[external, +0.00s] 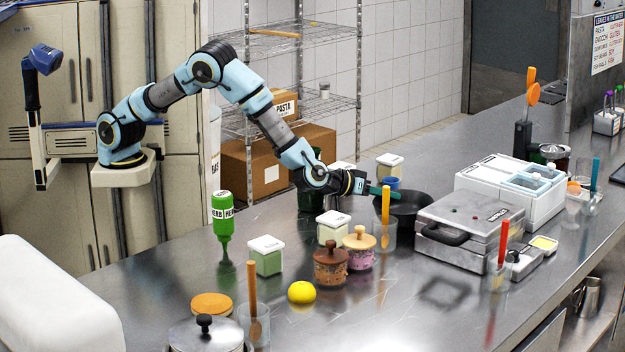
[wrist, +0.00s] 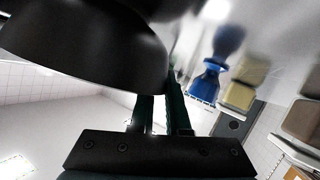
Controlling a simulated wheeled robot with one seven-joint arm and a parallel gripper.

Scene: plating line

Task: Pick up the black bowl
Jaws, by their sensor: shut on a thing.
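The grey press (external: 468,228) stands right of the bowl, close by. The glass with the orange-handled tool (external: 385,232) stands in front. Lidded jars (external: 333,228) stand to the left. A white container (external: 510,190) is further right. A blue object (wrist: 210,78) shows blurred in the wrist view.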

